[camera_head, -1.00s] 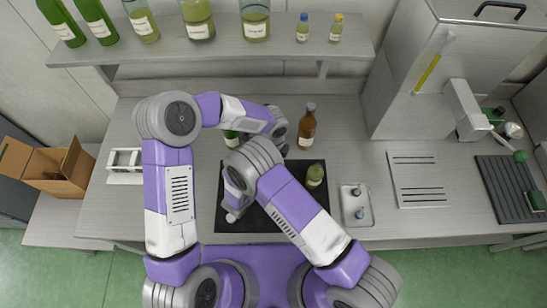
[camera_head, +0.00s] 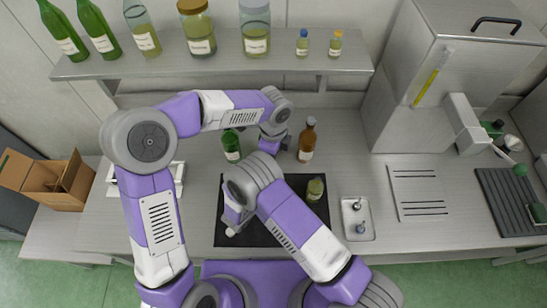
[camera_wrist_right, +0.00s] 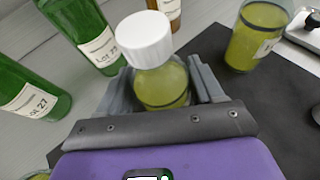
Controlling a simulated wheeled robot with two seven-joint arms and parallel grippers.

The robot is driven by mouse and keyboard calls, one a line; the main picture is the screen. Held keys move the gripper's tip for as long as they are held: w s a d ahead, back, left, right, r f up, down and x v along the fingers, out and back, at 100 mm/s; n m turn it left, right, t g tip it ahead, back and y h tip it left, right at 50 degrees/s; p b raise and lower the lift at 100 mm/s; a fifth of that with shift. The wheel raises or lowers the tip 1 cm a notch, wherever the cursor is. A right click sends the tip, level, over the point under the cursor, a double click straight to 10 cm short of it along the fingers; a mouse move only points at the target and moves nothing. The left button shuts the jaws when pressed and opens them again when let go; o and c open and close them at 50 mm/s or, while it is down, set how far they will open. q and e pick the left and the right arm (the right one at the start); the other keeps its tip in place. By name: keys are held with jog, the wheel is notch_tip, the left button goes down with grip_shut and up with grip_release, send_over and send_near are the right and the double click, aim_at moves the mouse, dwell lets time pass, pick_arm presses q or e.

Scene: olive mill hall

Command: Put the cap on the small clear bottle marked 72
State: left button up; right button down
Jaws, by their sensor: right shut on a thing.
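A small clear bottle of yellow-green oil (camera_wrist_right: 163,87) stands between the fingers of my right gripper (camera_wrist_right: 165,97), which is shut on it. A white cap (camera_wrist_right: 146,38) sits on its top in the right wrist view; I cannot tell whether it is fully seated. In the head view the white cap (camera_head: 230,232) shows beside my right gripper (camera_head: 236,215), over the dark mat (camera_head: 290,237). This bottle's label is hidden. My left gripper (camera_head: 271,143) is behind the mat, between a green and a brown bottle; its fingers are too unclear to judge.
A second clear oil bottle (camera_head: 315,190) stands on the mat's right side. A green bottle (camera_head: 231,146) and a brown bottle (camera_head: 306,142) stand behind the mat. A metal tray (camera_head: 357,222) with small fittings lies to the right. A shelf (camera_head: 290,65) spans the back.

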jog(key=shift+c, duration=0.4)
grip_release()
jog(key=shift+s, duration=0.1)
jog(key=b+v, duration=0.1)
jog(key=v, duration=0.6)
jog(key=shift+a, duration=0.15)
jog(key=shift+s, duration=0.25)
